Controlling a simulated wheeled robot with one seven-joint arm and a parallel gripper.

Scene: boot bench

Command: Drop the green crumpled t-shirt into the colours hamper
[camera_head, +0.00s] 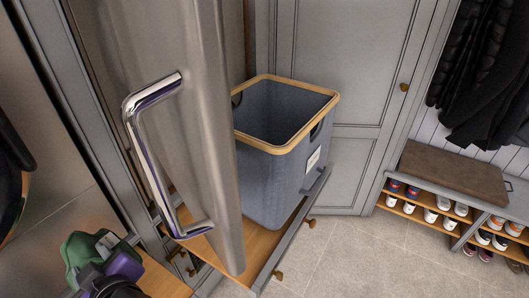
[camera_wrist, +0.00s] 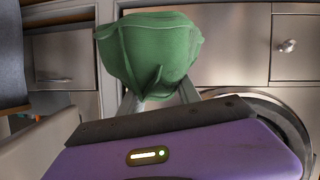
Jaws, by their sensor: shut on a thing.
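The green crumpled t-shirt (camera_wrist: 148,48) is held up at the tips of my gripper (camera_wrist: 160,96), whose two fingers show below it in the wrist view. In the head view the green t-shirt (camera_head: 80,250) and my gripper (camera_head: 103,243) are at the lower left, apart from the hamper. A blue-grey fabric hamper (camera_head: 262,185) with a wooden rim stands upright on a pulled-out wooden shelf. Its top is open and its visible inside looks empty. It has a white label, too small to read.
A tall metal door (camera_head: 205,120) with a chrome handle (camera_head: 150,165) stands between my gripper and the hamper in the head view. A wooden surface (camera_head: 165,285) lies near my gripper. Shoe shelves (camera_head: 425,215) and dark coats (camera_head: 490,80) are at the right. The tiled floor (camera_head: 370,260) is clear.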

